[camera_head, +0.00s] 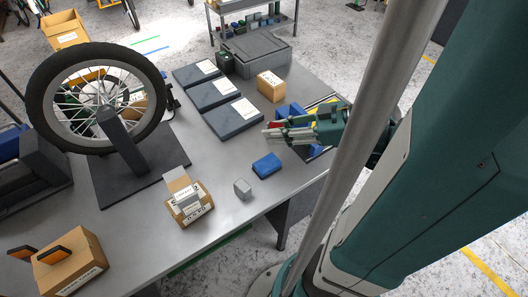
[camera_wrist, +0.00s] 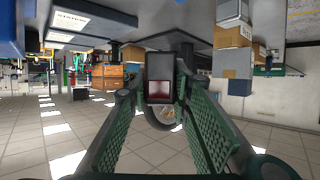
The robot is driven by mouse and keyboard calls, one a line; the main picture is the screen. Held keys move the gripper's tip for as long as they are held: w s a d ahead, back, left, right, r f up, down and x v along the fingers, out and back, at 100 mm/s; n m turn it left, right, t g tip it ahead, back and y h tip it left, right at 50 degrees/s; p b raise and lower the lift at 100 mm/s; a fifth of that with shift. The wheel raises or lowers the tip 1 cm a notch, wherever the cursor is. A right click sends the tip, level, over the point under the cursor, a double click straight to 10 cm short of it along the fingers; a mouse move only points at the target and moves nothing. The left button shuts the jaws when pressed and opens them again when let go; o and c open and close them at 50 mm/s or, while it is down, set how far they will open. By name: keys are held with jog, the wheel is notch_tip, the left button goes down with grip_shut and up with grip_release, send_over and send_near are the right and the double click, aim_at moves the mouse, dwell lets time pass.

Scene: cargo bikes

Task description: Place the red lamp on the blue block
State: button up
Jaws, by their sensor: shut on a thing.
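The red lamp (camera_wrist: 160,88) has a dark square housing and a dull red face. It sits between the fingers of my gripper (camera_wrist: 159,100) in the wrist view. In the head view my gripper (camera_head: 270,133) is above the table near its right side, with only a bit of red showing at its tips; the rest of the lamp is hidden by the fingers. The blue block (camera_head: 267,165) lies on the table, below the gripper in the picture and apart from it. Its top is bare.
A small grey block (camera_head: 242,188) and an open carton (camera_head: 188,200) lie left of the blue block. A bicycle wheel on a stand (camera_head: 125,140) fills the left. Flat dark cases (camera_head: 237,118), a cardboard box (camera_head: 270,86) and a blue bin (camera_head: 290,112) stand farther back.

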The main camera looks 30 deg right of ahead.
jog(key=shift+f+b, duration=1.1)
jog(key=shift+f, duration=1.8)
jog(key=shift+f+b, duration=0.9)
jog(key=shift+f, duration=1.2)
jog(key=shift+f, duration=0.15)
jog(key=o, duration=0.9)
jog(key=shift+r, duration=0.25)
jog(key=shift+p+v, duration=0.95)
jog(key=shift+v, duration=2.8)
jog(key=shift+f, duration=0.15)
